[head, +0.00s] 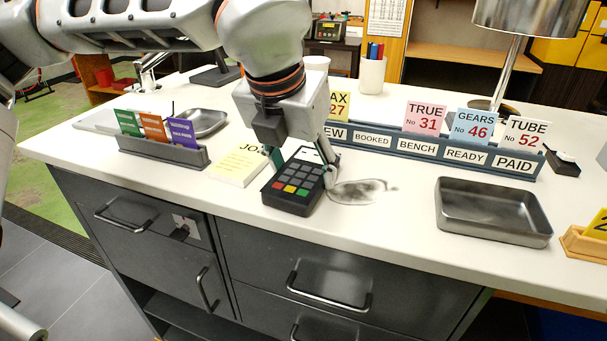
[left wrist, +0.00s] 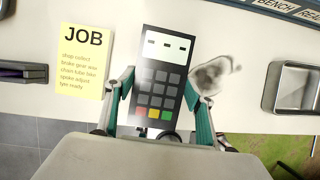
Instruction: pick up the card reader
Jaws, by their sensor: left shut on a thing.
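The card reader (head: 293,184) is a dark handheld terminal with a keypad, a white screen and red, yellow and green keys. It is near the front edge of the white counter. My left gripper (head: 302,160) comes down over it from above and is shut on it, one finger at each side. In the left wrist view the card reader (left wrist: 160,85) sits between the two teal-lined fingers of the left gripper (left wrist: 160,110). I cannot tell whether it touches the counter. My right gripper is not in view.
A yellow JOB pad (head: 238,165) lies just left of the reader. A card holder (head: 160,150) stands further left. A labelled rack (head: 430,148) stands behind to the right. An empty metal tray (head: 493,211) sits right. A grey smudge (head: 360,191) marks the counter beside the reader.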

